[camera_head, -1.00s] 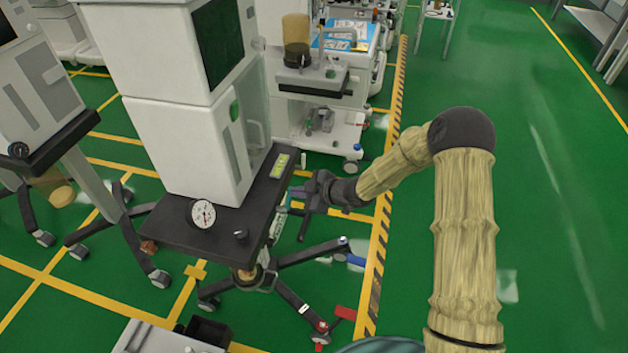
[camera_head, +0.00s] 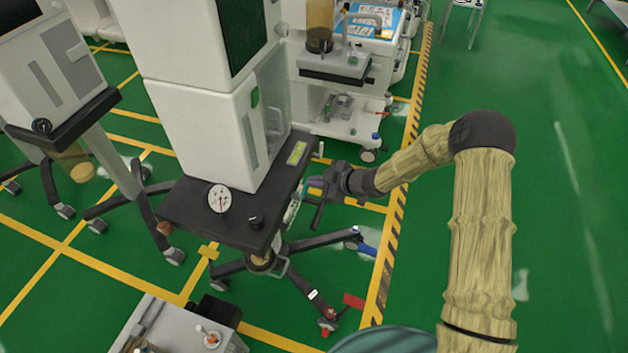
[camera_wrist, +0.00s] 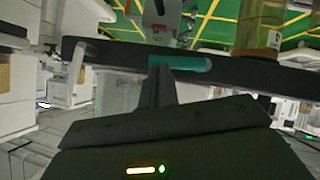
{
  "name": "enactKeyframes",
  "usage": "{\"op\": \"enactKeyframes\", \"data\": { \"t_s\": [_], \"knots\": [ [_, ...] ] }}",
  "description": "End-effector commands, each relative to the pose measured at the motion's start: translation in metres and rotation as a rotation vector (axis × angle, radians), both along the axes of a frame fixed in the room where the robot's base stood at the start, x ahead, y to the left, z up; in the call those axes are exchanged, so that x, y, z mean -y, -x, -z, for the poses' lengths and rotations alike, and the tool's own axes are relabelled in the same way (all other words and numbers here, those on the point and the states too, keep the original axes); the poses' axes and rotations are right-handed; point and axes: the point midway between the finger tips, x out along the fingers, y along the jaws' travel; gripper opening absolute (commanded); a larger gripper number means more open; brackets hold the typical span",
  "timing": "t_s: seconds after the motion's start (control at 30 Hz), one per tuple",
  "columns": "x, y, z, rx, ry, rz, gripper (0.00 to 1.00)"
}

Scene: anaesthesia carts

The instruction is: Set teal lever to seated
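The teal lever (camera_wrist: 182,63) is a short rounded bar in the wrist view. It lies along the edge of a dark bar that crosses the picture. My gripper (camera_wrist: 160,72) reaches up to the lever's left part, its dark fingertips at or touching the lever. The fingers show as one narrow column, so I cannot tell whether they close around it. In the head view my gripper (camera_head: 318,187) is at the right side of the cart's dark shelf (camera_head: 190,220). The lever is hard to make out there beside the gripper.
The shelf bears a white cabinet (camera_head: 205,135), a round gauge (camera_head: 219,198) and a small black knob (camera_head: 256,222). Wheeled legs spread below. Another cart (camera_head: 345,100) stands behind, and a grey box (camera_head: 165,325) is in front. Green floor (camera_head: 570,230) is clear on the right.

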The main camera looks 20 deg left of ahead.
Motion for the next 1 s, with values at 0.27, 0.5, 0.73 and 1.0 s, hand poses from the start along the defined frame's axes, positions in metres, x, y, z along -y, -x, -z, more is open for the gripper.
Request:
{"op": "enactKeyframes", "data": {
  "t_s": [0.27,0.5,0.73,1.0],
  "knots": [
    [-0.006,0.001,-0.004,0.003,-0.013,-0.006,0.00],
    [-0.007,0.005,-0.004,0.003,-0.012,-0.008,0.00],
    [-0.007,0.015,-0.004,0.001,-0.010,-0.009,0.00],
    [-0.004,0.018,-0.003,-0.001,-0.007,-0.006,0.00]
  ]
}}
